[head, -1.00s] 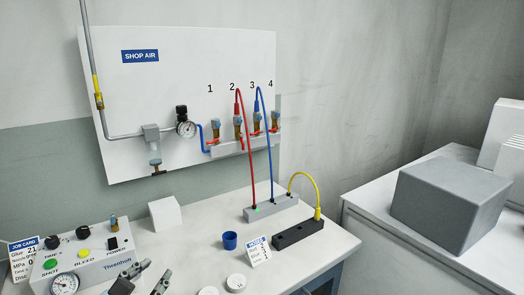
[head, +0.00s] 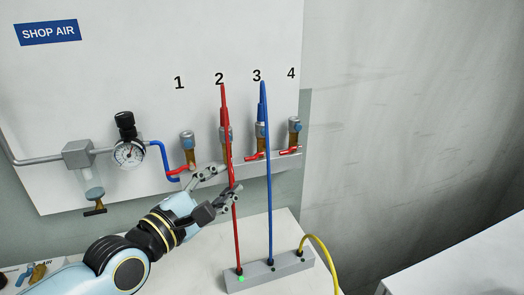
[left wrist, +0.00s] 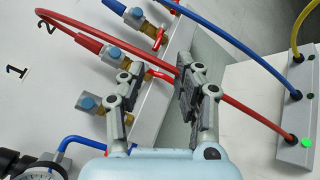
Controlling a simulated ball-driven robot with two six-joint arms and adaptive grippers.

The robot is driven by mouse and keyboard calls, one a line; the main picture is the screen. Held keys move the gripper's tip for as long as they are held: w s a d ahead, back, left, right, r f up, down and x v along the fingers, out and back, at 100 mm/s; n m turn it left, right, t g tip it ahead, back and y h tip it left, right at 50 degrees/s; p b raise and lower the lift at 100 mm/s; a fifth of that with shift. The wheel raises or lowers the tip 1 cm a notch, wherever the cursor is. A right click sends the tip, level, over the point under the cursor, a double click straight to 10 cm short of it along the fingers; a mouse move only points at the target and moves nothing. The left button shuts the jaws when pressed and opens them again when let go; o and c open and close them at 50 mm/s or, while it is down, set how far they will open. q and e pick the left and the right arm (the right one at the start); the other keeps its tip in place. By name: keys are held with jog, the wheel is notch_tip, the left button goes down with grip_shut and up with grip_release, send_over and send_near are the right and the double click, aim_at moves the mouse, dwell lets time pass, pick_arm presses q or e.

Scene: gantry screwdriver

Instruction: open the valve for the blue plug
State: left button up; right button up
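Four numbered valves sit on the wall manifold. The blue plug (head: 262,113) with its blue hose (head: 268,190) is on valve 3 (head: 260,135), whose red lever (head: 254,156) points left. The red plug (head: 225,105) is on valve 2, partly hidden by its red hose (head: 234,215). My left gripper (head: 220,180) is open in front of the manifold near valve 2. In the left wrist view, its fingers (left wrist: 155,90) are spread, and the red hose passes between or behind them; contact is unclear. There, valve 3 (left wrist: 137,15) lies beyond the fingers. My right gripper is out of view.
The regulator gauge (head: 129,153) is left of valve 1 (head: 187,140). Valve 4 (head: 295,128) carries no hose. The hoses drop to a grey block (head: 280,272) on the bench. A yellow hose (head: 325,250) curves at right.

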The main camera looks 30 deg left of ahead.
aim_at(251, 159)
pick_arm(q)
jog(key=w+b, duration=0.1)
jog(key=w, duration=0.3)
jog(key=shift+w+d, duration=0.1)
jog(key=shift+w, duration=0.25)
jog(key=w+b, duration=0.1)
jog(key=w, duration=0.3)
jog(key=shift+w+d+b, duration=0.15)
jog(key=shift+w+b, duration=0.2)
jog(key=shift+w, duration=0.05)
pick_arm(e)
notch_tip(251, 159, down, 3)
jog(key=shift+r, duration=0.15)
